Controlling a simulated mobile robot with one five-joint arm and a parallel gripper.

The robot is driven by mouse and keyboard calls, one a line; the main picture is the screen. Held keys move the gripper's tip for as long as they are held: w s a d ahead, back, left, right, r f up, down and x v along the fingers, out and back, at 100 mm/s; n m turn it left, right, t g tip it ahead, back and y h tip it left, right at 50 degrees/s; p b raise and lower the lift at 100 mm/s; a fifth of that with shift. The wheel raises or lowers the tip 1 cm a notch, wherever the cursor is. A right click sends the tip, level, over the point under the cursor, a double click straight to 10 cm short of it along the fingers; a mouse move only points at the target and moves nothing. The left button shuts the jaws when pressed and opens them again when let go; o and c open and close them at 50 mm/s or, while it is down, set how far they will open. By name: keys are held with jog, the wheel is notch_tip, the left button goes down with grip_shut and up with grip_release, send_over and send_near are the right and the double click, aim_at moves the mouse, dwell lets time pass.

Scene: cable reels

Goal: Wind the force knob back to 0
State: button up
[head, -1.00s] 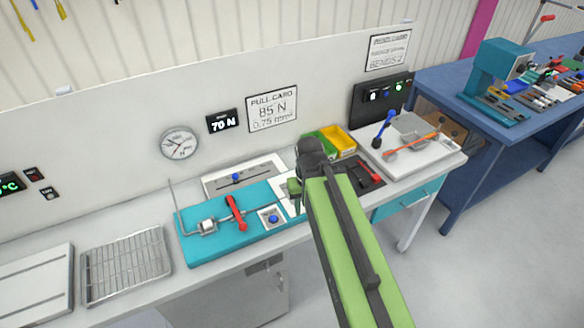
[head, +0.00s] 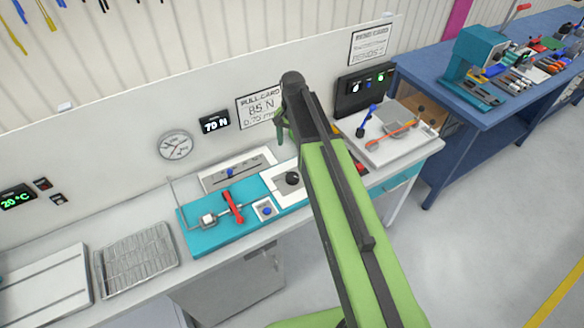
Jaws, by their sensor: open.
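A round black knob (head: 292,179), which looks like the force knob, sits on a white plate at the right end of the teal pull rig (head: 215,238). Its pointer and scale are too small to read. The black display (head: 215,122) on the back panel reads 70 N. My gripper (head: 281,132) is raised above and behind the knob, apart from it, in front of the pull card (head: 258,108). It is open, and nothing shows in it. My green and black arm hides part of the bench to the right of the knob.
A red lever (head: 233,206) and a blue button (head: 267,211) lie left of the knob. A blue slider knob (head: 229,172) is on a white plate behind. A round dial (head: 175,146) hangs on the panel. A bending fixture (head: 413,148) stands right. A wire rack (head: 135,261) is left.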

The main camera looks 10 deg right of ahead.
aim_at(292, 176)
notch_tip(292, 176, down, 18)
jog(key=b, duration=1.7)
jog(key=shift+r, duration=0.2)
jog(key=c, duration=1.4)
